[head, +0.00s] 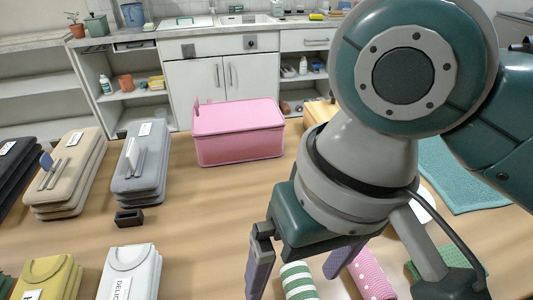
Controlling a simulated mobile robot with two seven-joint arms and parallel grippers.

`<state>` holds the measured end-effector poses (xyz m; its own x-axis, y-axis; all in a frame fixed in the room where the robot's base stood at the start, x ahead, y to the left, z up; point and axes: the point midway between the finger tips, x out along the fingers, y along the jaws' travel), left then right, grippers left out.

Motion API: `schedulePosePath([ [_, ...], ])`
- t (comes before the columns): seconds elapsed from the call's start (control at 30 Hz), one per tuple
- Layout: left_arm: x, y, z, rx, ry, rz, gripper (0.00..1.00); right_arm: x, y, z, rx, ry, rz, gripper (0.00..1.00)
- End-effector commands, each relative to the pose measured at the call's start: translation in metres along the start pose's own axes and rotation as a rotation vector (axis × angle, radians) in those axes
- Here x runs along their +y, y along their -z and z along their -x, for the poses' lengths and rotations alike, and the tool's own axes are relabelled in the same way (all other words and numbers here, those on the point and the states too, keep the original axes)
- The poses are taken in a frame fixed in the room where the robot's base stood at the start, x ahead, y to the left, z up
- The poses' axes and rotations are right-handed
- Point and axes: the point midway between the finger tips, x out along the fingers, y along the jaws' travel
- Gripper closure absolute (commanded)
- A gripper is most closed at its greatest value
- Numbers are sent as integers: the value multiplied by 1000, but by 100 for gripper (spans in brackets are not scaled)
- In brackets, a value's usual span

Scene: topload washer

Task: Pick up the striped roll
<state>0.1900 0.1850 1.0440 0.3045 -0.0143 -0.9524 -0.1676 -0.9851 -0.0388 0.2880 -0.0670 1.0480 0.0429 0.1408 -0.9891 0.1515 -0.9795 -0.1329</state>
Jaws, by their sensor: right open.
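The striped roll (297,280), green and white, lies on the wooden table at the bottom edge of the head view. Only its upper end shows; the rest is cut off by the frame. My right gripper (301,265) comes in from the upper right and points down. Its two purple-grey fingers are spread wide, and in the picture the roll's end shows between them. I see no contact with the roll and cannot tell the height of the fingertips. My left gripper is not in view.
A pink dotted roll (371,274) lies close to the right of the striped one. A pink box (238,132) stands at the table's far edge. Folded stacks, grey (150,185), beige and white (127,262), fill the left. A teal towel (462,181) lies at right.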

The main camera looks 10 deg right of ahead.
Motion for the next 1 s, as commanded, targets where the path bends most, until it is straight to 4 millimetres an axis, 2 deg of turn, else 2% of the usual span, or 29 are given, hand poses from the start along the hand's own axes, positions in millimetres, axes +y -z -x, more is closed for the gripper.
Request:
schedulePosePath([
  [0.03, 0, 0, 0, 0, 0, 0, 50, 8, 10, 5, -12, -41, -22, 4],
  [0.1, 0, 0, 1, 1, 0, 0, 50, 16, 15, 8, -35, -85, -58, 4],
  [0.27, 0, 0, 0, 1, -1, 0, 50, 27, 21, 10, -58, -136, -108, 4],
  [0.5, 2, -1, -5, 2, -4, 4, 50, 32, 19, -24, -61, -139, -113, 4],
  [0.67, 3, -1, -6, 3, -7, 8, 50, 33, 18, -37, -58, -138, -111, 4],
  [0.9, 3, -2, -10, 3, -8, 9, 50, 37, 14, -74, -59, -138, -112, 4],
  [1.0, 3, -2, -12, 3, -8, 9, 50, 38, 14, -83, -57, -137, -110, 4],
])
